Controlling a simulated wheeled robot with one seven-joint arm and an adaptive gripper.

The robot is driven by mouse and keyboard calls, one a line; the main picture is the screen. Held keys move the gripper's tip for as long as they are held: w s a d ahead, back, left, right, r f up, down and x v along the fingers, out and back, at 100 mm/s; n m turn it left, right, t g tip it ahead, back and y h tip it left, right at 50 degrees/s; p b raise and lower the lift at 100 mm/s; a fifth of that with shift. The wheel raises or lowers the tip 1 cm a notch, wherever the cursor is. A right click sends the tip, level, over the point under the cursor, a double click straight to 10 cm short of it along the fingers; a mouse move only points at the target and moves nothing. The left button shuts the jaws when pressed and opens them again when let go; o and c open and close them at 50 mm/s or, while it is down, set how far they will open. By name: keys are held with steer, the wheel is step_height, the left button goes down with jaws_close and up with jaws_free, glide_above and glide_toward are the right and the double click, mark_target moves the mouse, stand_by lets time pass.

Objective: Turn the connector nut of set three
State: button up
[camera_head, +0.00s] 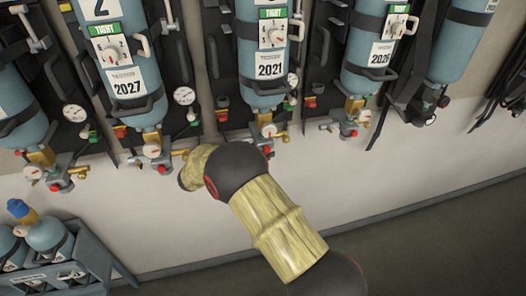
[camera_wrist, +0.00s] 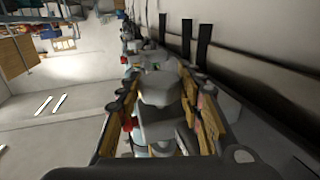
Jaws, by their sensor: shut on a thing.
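My gripper (camera_wrist: 166,88) is shut in the wrist view, its two tan-padded fingers on either side of a pale grey faceted piece that looks like the connector nut (camera_wrist: 160,90). In the head view my forearm and wrist hide the gripper, and my arm's end lies just below the valves, between the sets marked 2027 and 2021. The cylinder marked 2021 (camera_head: 262,50) hangs upright on its dark backplate, with its valve (camera_head: 266,127) at the bottom. Its number is cut off at the top, so I cannot read whether it is set three.
The 2027 cylinder (camera_head: 128,70) hangs to the left and the 2026 cylinder (camera_head: 378,50) to the right, with gauges and valves below. A blue-grey crate of cylinders (camera_head: 95,250) stands at lower left. Bare wall (camera_head: 400,170) is clear at right.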

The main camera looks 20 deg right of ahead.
steer(key=shift+r, duration=0.1)
stand_by(0.3)
steer(key=o, duration=1.2)
steer(key=shift+c, duration=0.2)
steer(key=v, duration=1.2)
steer(key=shift+w, duration=0.15)
